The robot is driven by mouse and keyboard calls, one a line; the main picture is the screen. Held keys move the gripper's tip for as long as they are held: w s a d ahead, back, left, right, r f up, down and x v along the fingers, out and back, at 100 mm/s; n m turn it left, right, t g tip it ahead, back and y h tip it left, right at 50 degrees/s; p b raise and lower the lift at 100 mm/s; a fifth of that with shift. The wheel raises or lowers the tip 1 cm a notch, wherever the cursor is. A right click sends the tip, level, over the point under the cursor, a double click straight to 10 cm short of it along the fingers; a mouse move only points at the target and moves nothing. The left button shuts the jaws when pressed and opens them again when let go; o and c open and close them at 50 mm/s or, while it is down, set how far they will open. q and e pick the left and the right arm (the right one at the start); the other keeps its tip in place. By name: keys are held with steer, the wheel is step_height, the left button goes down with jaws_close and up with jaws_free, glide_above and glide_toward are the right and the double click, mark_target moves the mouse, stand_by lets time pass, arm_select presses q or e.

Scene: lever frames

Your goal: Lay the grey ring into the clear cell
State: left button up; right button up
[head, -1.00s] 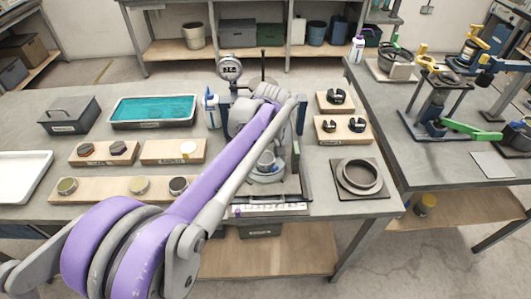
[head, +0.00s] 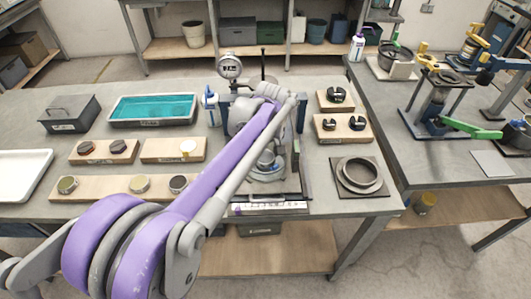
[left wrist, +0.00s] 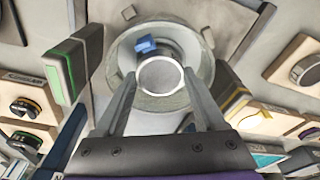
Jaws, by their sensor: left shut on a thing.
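In the left wrist view, my left gripper (left wrist: 160,77) is shut on the grey ring (left wrist: 160,92), a small pale ring seen between its two fingertips. Below the ring is a round, pale grey, wide-rimmed vessel (left wrist: 193,47), which may be the clear cell; I cannot tell that its wall is clear. A small blue block (left wrist: 146,45) shows inside its outline. I cannot tell whether the ring touches the vessel. In the head view my purple arm hides the gripper and most of the round fixture (head: 268,160). My right gripper is in neither view.
A large ring (head: 360,173) lies on a dark square plate to the right. Wooden boards with small round parts (head: 130,187) stand at left, and others (head: 343,127) at right. A teal-filled tray (head: 152,109) and a dial gauge (head: 229,66) stand farther back. Bare bench shows at front right.

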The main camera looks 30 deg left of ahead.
arm_select(q)
steer(key=o, duration=1.5)
steer(key=shift+o, duration=0.2)
step_height(320, 180, up, 11)
steer(key=s+d, duration=0.1)
steer(key=s+d+f+m+t+p, duration=0.1)
steer(key=s+d+f+m, duration=0.2)
steer(key=s, duration=0.3)
steer(key=s+d+f+m+t+h+p, duration=0.1)
steer(key=s+d+f+m+t, duration=0.1)
steer(key=s, duration=0.5)
steer(key=s+d+f+m+t+p, duration=0.1)
steer(key=s+d+f+m, duration=0.3)
steer(key=s+f, duration=0.3)
steer(key=shift+f+m+p, duration=0.3)
steer(key=shift+m+p, duration=0.05)
steer(key=shift+m, duration=0.45)
steer(key=shift+s+d+f, duration=0.1)
steer(key=shift+f, duration=0.1)
steer(key=shift+c, duration=0.3)
